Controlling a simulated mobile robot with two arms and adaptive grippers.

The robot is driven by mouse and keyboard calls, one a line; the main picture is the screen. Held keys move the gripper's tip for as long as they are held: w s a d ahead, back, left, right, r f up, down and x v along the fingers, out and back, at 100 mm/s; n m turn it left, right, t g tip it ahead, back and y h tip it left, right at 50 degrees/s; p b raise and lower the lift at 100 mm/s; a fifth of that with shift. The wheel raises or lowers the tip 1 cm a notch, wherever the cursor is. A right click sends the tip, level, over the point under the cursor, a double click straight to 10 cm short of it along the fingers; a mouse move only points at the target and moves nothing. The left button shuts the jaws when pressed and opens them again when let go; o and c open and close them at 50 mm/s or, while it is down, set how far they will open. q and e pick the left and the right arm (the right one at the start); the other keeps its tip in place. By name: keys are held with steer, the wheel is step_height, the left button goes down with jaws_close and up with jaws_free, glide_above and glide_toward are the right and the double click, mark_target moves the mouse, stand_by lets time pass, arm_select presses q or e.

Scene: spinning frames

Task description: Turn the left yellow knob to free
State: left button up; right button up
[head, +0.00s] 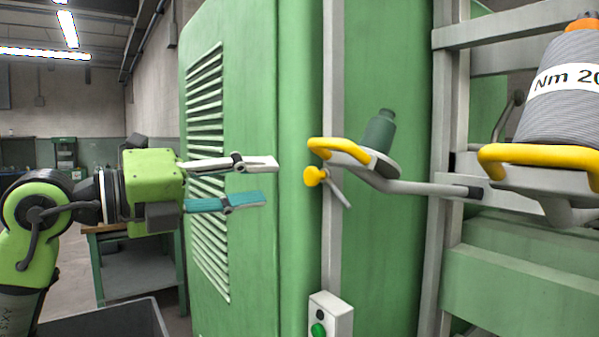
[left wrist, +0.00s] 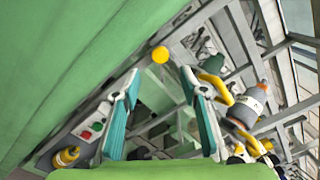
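The left yellow knob (head: 315,176) is a small round knob on the grey upright, below a curved yellow handle, with a short grey lever pointing down right from it. It also shows in the left wrist view (left wrist: 160,54), just past the fingertips and centred in the gap between them. My left gripper (head: 270,181) is open and empty. Its two fingers, one pale and one teal in the head view, point right toward the knob, with a gap left between. The gripper shows again in the left wrist view (left wrist: 160,72). My right gripper is not in view.
A yellow handle (head: 340,149) and a small green bobbin (head: 379,132) sit on an arm beside the knob. A large grey spool (head: 565,95) stands at right. A green cabinet (head: 255,110) rises behind my gripper. A button box (head: 331,316) is below the knob.

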mark_target(309, 177)
arm_select(q)
steer(key=p+x, duration=0.2)
steer(key=x, duration=0.5)
steer(key=shift+w+d+r, duration=0.1)
steer(key=shift+w+d, duration=0.1)
steer(key=shift+d, duration=0.1)
steer(key=shift+w+d, duration=0.3)
steer(key=shift+d, duration=0.1)
steer(key=c, duration=1.1)
